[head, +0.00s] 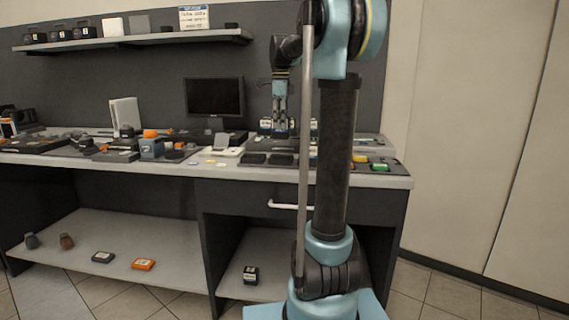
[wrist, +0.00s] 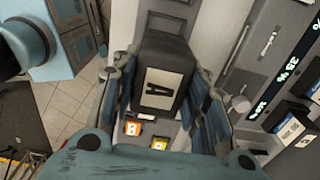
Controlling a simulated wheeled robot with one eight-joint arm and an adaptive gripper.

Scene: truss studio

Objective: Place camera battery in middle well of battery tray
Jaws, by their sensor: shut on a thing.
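In the head view my gripper (head: 280,115) points down above the back of the bench's right part. The held battery is hard to make out there. A low tray (head: 281,160) with dark recesses in a row lies at the front of the bench, nearer the camera than my gripper. I take it for the battery tray; my column hides part of its right side. The recesses look dark and their contents cannot be told.
A device with a lit display (wrist: 285,68) and more labelled batteries (wrist: 290,130) are close on the right in the wrist view. Green (head: 380,167) and yellow (head: 360,159) pieces lie right of my column. Camera gear crowds the left.

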